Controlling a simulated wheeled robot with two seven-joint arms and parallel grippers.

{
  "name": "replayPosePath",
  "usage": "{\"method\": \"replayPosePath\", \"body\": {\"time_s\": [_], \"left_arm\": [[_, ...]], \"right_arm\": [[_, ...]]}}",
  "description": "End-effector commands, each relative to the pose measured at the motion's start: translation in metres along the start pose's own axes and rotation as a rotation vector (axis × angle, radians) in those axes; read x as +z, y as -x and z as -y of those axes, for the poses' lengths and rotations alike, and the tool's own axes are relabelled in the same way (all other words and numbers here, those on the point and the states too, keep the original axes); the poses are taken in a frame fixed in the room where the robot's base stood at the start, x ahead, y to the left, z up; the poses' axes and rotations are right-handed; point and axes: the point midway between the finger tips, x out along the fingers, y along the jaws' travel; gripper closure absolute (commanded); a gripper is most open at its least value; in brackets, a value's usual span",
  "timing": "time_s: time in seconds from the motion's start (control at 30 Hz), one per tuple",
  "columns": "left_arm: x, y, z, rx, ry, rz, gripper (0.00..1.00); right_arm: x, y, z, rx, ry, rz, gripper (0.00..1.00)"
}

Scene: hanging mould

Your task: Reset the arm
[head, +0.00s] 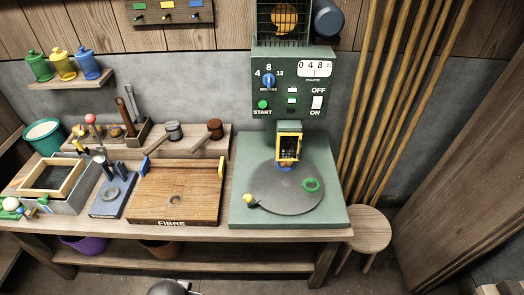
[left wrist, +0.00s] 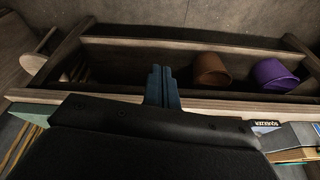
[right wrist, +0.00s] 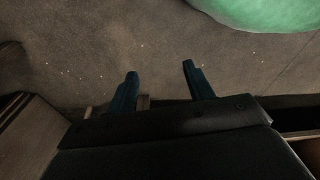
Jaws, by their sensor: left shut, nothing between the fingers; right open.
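My left gripper (left wrist: 162,70) shows in the left wrist view with its two blue fingers together and nothing between them. Beyond its tips lies the low shelf under the bench (left wrist: 140,45). My right gripper (right wrist: 159,69) shows in the right wrist view with its fingers spread apart and empty. Bare grey floor (right wrist: 100,50) lies beyond its fingertips. Neither gripper's fingers show in the head view. Both grippers appear clear of any object.
The bench holds a green press (head: 330,205) with a round plate, a wooden FIBRE board (head: 150,205) and two mallets (head: 173,130). A stool (head: 362,228) stands right. A green rounded thing (right wrist: 255,12) shows in the right wrist view.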

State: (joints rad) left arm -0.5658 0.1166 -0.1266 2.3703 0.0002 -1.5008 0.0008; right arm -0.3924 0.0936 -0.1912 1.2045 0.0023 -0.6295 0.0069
Motion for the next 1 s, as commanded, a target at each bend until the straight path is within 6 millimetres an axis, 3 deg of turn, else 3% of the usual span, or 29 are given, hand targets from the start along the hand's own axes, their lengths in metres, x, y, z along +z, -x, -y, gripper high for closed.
{"method": "replayPosePath", "body": {"time_s": [0.27, 0.43, 0.6, 0.8, 0.9, 1.0], "left_arm": [[0.013, -0.081, -0.006, 0.009, -0.002, 0.025, 1.0], [0.034, -0.16, -0.013, 0.018, -0.004, 0.05, 1.0], [0.076, -0.257, -0.022, 0.027, -0.007, 0.08, 1.0], [0.14, -0.352, -0.033, 0.038, -0.011, 0.112, 1.0], [0.168, -0.384, -0.037, 0.041, -0.013, 0.124, 1.0], [0.188, -0.404, -0.04, 0.043, -0.014, 0.13, 1.0]], "right_arm": [[-0.013, 0.004, 0.004, -0.004, -0.004, -0.009, 0.48], [-0.022, 0.007, 0.007, -0.008, -0.007, -0.007, 0.48], [-0.029, 0.013, 0.011, -0.013, -0.011, -0.003, 0.48], [-0.026, 0.021, 0.015, -0.018, -0.014, 0.011, 0.48], [-0.024, 0.025, 0.017, -0.02, -0.015, 0.019, 0.48], [-0.028, 0.029, 0.016, -0.02, -0.015, 0.017, 0.48]]}}
